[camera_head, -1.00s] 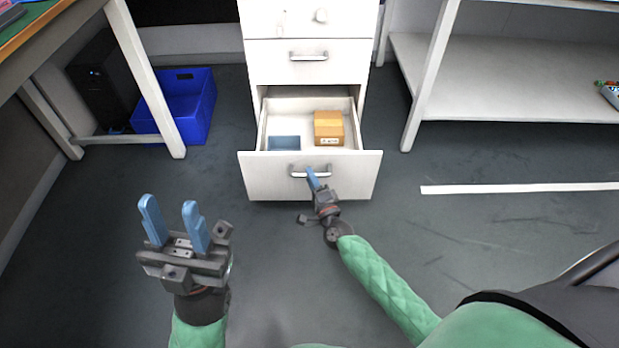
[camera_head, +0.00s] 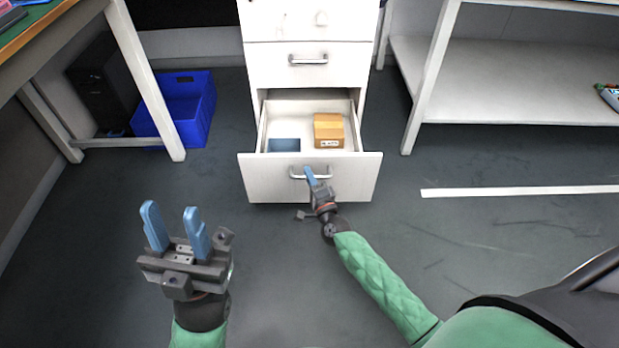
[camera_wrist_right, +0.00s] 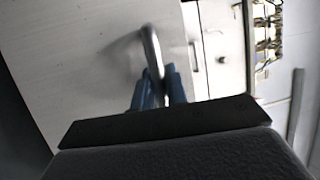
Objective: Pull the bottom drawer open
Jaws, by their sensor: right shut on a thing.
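The white bottom drawer (camera_head: 262,178) stands open at the foot of the cabinet, with its inside showing. Its metal bar handle (camera_head: 298,176) is on the front panel. My right gripper (camera_head: 309,172) is at the handle, and in the right wrist view its blue fingers (camera_wrist_right: 157,88) are closed around the handle bar (camera_wrist_right: 152,48). In the drawer lie a cardboard box (camera_head: 328,131) at the right and a blue-grey flat item (camera_head: 284,145) at the left front. My left gripper (camera_head: 174,228) is open and empty above the floor at the left.
A closed drawer (camera_head: 270,64) with its own handle is above. A blue crate (camera_head: 201,112) stands on the floor under the table at the left. A white shelf unit (camera_head: 500,95) stands at the right. The floor in front of the drawer is clear except for my arms.

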